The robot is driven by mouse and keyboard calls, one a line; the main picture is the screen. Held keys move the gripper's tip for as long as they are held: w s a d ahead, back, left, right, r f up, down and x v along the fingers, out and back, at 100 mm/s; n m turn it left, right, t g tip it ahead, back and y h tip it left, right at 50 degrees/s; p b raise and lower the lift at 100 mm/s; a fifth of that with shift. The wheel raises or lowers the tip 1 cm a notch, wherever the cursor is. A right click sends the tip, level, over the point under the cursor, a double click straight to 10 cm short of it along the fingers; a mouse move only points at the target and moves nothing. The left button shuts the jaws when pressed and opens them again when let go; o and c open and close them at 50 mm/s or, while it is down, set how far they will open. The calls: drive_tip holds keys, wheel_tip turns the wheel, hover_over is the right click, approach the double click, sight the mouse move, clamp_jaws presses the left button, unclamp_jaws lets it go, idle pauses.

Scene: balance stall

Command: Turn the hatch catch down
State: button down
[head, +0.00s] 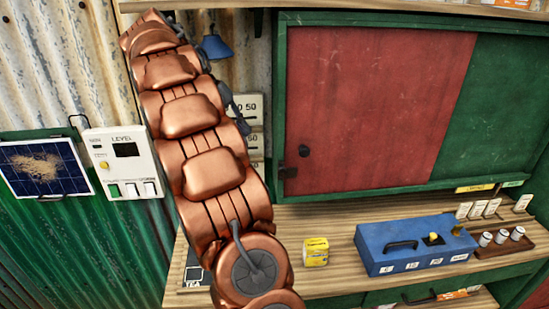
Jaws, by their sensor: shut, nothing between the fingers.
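The hatch is a worn red panel (375,105) in a green frame on the back wall, with a green panel at its right. A small dark catch (289,172) sits low at the panel's left edge and seems to lie about level; its exact angle is too small to tell. A dark round knob (304,151) is just above it. My copper arm rises left of the hatch. Dark grey parts of my gripper (241,122) show past the arm's right edge, mostly hidden. It is shut and empty, left of the catch and apart from it.
A wooden counter (340,222) runs below the hatch. On it are a yellow box (316,252), a blue case (415,243) and a rack of small jars (503,239). A level panel (123,160) hangs at the left. A blue lamp-like thing (216,46) is behind my arm.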

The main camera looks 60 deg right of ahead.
drive_tip(key=shift+s+d+f+b, duration=0.25)
drive_tip(key=shift+s+f+b, duration=0.15)
drive_tip(key=shift+b, duration=0.3)
drive_tip(key=b, duration=0.4)
approach(280, 168)
drive_tip(key=shift+p+x, duration=0.95)
drive_tip(key=shift+x, duration=1.6)
drive_tip(key=shift+p+x, duration=0.35)
drive_tip(key=shift+x, duration=0.65)
